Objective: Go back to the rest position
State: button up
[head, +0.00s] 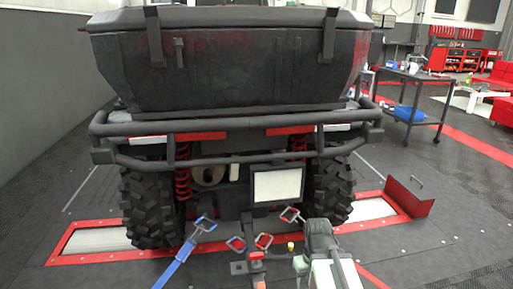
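My gripper (319,232) shows at the bottom, right of centre, at the end of my pale and dark arm. Its fingers are dark and small, and I cannot tell whether they are open or shut, or whether anything is between them. It appears in front of the vehicle's right rear wheel area, apart from the tyre as far as I can see. The off-road vehicle (230,70) stands with its rear toward me, its knobbly tyres (150,207) at the red-framed rollers (95,240).
An open red flap (410,198) stands right of the vehicle. A dark cart (412,78) is at the back right. Floor at the right is mostly clear.

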notch_tip(320, 180, up, 38)
jog(key=m+p, duration=0.2)
jog(key=p, duration=3.6)
jog(key=shift+w+a, duration=0.15)
jog(key=shift+w, duration=0.05)
